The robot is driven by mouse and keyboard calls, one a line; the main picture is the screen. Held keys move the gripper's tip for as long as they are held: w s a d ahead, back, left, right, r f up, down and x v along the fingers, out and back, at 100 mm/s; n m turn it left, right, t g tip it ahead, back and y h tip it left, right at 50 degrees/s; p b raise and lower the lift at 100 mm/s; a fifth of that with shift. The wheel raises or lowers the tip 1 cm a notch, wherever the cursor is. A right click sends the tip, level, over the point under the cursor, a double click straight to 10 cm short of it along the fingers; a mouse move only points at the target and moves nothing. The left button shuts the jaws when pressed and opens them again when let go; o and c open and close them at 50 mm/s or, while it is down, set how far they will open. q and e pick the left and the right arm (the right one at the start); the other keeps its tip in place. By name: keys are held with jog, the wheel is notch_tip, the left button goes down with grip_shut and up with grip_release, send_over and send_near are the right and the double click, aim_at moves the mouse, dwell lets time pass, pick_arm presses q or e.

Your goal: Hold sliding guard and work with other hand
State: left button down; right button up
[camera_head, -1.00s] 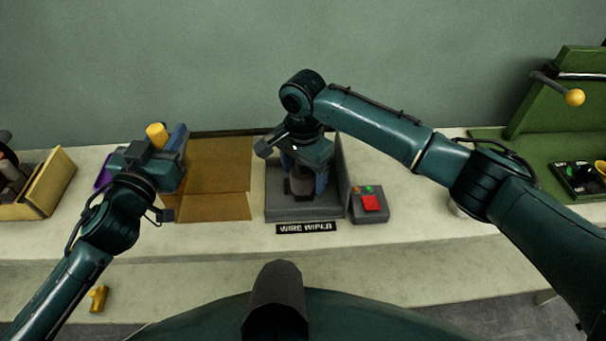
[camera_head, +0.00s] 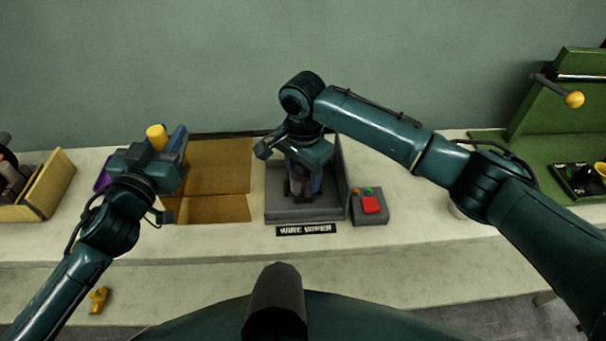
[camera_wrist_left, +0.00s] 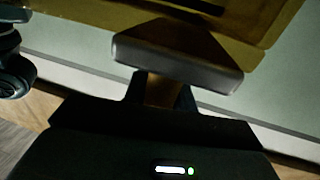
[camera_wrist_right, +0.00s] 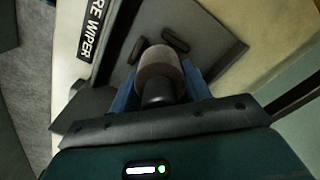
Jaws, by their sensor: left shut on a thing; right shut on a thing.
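The amber sliding guard (camera_head: 222,165) stands left of the grey wire wiper (camera_head: 275,212), along a dark rail. My left gripper (camera_head: 172,160) is at the guard's left side. In the left wrist view its fingers are shut on a dark, wide-headed handle (camera_wrist_left: 178,55), with amber panel (camera_wrist_left: 60,14) beyond. My right gripper (camera_head: 301,180) points down into the wiper. Its blue fingers are shut on a grey-brown cylinder (camera_wrist_right: 160,68), which lies between them in the right wrist view. The cylinder's lower contact with the wiper is hidden.
A grey control box (camera_head: 369,212) with a red button stands right of the wiper. A tan bin (camera_head: 48,185) is at the left, a green machine (camera_head: 560,100) at the right. A yellow cylinder (camera_head: 157,136) and a purple thing (camera_head: 103,176) show beside my left gripper.

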notch_tip(320, 180, up, 14)
jog(key=shift+r, duration=0.1)
dwell(0.5)
jog(key=shift+s, duration=0.1)
jog(key=s, duration=1.8)
jog(key=shift+w, duration=0.1)
